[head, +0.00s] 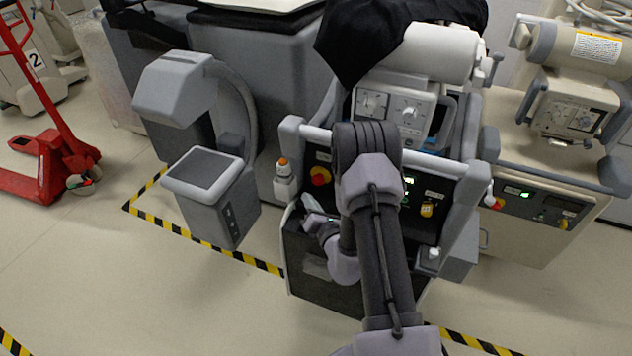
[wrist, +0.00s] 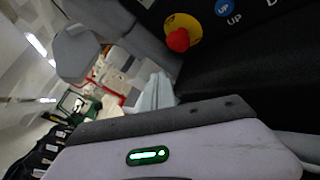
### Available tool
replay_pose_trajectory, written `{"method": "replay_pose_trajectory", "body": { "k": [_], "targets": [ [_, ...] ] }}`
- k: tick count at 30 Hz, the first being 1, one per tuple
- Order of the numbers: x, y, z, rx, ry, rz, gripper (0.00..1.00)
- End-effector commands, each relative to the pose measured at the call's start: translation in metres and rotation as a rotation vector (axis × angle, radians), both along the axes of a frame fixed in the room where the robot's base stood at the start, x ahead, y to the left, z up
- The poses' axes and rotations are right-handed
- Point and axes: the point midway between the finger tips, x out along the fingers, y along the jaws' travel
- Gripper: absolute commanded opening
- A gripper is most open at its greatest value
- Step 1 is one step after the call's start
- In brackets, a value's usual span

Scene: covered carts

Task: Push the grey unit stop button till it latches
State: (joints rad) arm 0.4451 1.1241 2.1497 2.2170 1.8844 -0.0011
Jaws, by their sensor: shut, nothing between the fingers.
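The grey unit (head: 297,135) stands in the middle of the head view with a black front panel. Its red stop button on a yellow ring (head: 320,176) is at the panel's left end. My gripper (head: 309,203) is shut and empty, just below the stop button. In the wrist view its pale fingertips (wrist: 157,91) are below and left of the button, with a visible gap. My arm hides the middle of the panel.
A beige unit (head: 545,180) with its own red button (head: 497,203) stands at the right. A grey console (head: 205,175) stands left, and a red pallet jack (head: 50,150) at far left. A bottle with an orange cap (head: 284,180) hangs beside the panel. Striped tape marks the floor.

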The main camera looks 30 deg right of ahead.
Motion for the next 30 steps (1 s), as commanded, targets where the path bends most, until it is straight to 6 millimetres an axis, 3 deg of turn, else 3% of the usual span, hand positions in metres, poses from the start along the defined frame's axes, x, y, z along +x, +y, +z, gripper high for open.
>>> {"method": "replay_pose_trajectory", "body": {
  "k": [9,30],
  "targets": [
    [0.019,-0.024,0.000,0.000,-0.001,0.001,0.00],
    [0.020,-0.026,0.000,0.000,0.000,0.001,0.00]
  ]
}}
